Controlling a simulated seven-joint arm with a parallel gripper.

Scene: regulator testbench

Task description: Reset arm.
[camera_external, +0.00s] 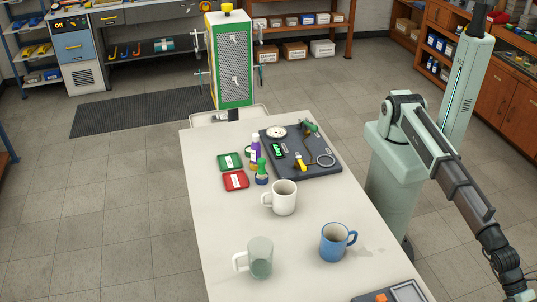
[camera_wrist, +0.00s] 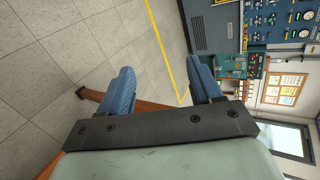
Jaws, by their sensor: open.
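My arm stands at the right of the table in the external view, with its forearm reaching down to the lower right corner. My gripper is cut off by that frame's edge. In the wrist view my gripper (camera_wrist: 160,88) is open, its two blue fingers well apart with nothing between them. It points away from the tabletop toward the tiled floor and a wall of equipment. The white table (camera_external: 215,215) carries a dark regulator board (camera_external: 325,168) with a round gauge (camera_external: 276,132) and a yellow-handled part (camera_external: 300,162).
A white mug (camera_external: 280,198), a blue mug (camera_external: 335,242) and a greenish glass mug (camera_external: 260,258) stand on the table. Green (camera_external: 230,161) and red (camera_external: 235,180) trays lie beside small bottles. A dark panel (camera_external: 385,295) is at the near edge. The wrist view shows control panels (camera_wrist: 285,35).

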